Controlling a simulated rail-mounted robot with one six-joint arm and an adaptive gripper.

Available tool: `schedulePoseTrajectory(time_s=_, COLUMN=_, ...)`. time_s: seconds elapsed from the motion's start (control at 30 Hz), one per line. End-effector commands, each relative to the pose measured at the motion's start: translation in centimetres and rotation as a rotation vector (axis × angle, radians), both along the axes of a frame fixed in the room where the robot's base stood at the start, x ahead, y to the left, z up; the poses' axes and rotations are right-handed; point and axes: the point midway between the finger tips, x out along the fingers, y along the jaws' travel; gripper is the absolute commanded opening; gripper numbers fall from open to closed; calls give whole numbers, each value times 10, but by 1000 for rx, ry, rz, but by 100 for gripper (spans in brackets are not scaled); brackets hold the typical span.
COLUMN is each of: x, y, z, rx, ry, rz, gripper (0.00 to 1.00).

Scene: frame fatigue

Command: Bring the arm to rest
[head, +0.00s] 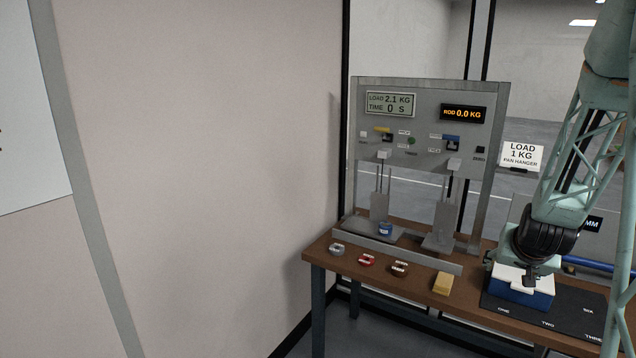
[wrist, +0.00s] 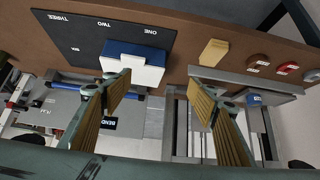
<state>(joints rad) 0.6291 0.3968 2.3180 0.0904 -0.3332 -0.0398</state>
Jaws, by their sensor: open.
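My arm comes down from the upper right in the head view. My gripper (head: 527,275) overlaps a blue and white block (head: 522,291) on the bench there. In the wrist view my gripper (wrist: 160,88) has its two ribbed yellow fingers spread wide with nothing between them. The block also shows in the wrist view (wrist: 135,62), beyond the left fingertip. I cannot tell the exact gap between fingers and block.
The brown bench (head: 318,254) carries a grey test rig (head: 425,92), whose displays read load 2.1 KG, time 0 S and rod 0.0 KG. Several small weights, a yellow block (head: 443,284) and a dark numbered mat (head: 570,318) lie in front. A blue weight (head: 385,229) sits in the rig.

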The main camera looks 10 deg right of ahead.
Motion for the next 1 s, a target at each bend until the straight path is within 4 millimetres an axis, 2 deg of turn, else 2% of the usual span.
schedulePoseTrajectory(time_s=0.1, x=2, y=26, z=18, rx=9, ry=8, rz=31, gripper=53)
schedulePoseTrajectory(time_s=0.47, x=-7, y=102, z=62, rx=45, ry=47, rz=120, gripper=53)
schedulePoseTrajectory(time_s=0.77, x=-24, y=164, z=95, rx=69, ry=81, rz=193, gripper=53)
schedulePoseTrajectory(time_s=1.0, x=-45, y=212, z=118, rx=85, ry=112, rz=251, gripper=53)
